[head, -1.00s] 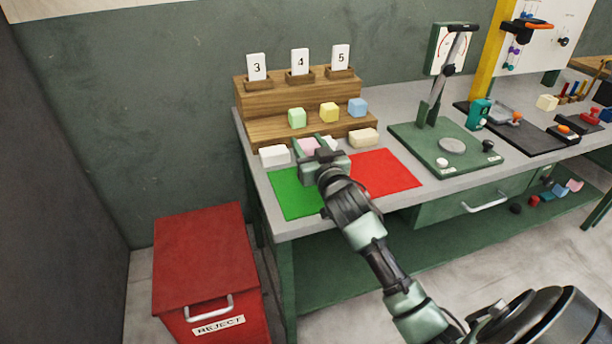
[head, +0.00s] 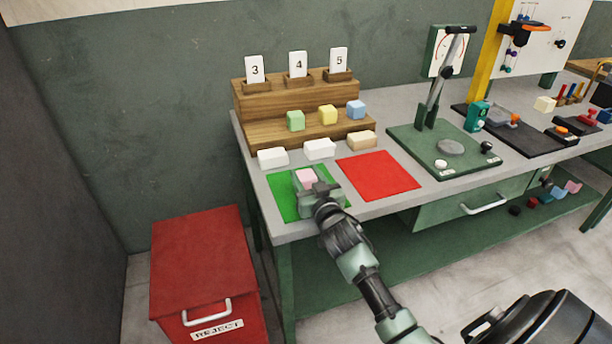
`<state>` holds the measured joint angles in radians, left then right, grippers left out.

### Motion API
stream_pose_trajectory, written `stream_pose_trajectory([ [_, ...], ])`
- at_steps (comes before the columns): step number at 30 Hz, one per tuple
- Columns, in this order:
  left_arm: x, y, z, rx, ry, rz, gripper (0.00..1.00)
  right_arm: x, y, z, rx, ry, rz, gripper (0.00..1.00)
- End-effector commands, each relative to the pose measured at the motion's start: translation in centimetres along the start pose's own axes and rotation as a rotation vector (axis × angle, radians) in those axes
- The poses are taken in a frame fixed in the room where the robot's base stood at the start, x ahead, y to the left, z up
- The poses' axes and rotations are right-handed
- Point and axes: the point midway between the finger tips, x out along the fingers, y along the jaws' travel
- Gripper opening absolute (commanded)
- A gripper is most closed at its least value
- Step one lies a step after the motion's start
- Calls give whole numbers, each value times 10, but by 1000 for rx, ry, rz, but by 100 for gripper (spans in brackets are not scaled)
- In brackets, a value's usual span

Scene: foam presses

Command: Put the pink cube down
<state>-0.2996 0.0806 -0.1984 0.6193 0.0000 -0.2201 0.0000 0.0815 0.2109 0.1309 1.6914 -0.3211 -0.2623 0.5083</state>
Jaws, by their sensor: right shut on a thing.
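The pink cube (head: 305,176) is between the fingers of my right gripper (head: 307,181), over the green mat (head: 284,197) on the bench. The gripper is shut on the cube. I cannot tell whether the cube touches the mat, since the gripper hides its lower part. The right arm reaches in from the lower right. My left gripper is not in view.
A red mat (head: 379,175) lies to the right. White blocks (head: 272,158) and a tan block (head: 362,140) sit behind the mats. A wooden stepped stand (head: 252,106) holds green, yellow and blue cubes. A press (head: 411,148) stands right; a red reject bin (head: 203,262) stands left.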

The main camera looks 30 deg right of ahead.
Motion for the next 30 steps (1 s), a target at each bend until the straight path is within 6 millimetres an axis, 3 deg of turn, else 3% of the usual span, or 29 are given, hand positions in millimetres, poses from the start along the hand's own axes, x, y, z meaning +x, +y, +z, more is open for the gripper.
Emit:
stream_pose_trajectory([
  [1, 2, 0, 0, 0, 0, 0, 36, 0, 0, 3, 1, -1, 0, 0],
  [2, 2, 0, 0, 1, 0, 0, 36, 0, 0, 3, 1, 0, 0, 47],
  [4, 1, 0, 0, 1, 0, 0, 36, 0, 0, 2, 1, 0, 0, 66],
  [17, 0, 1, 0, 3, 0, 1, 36, -5, 0, 0, 0, -1, 0, 66],
  [30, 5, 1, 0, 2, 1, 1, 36, -92, 0, 0, 1, -3, 1, 66],
])
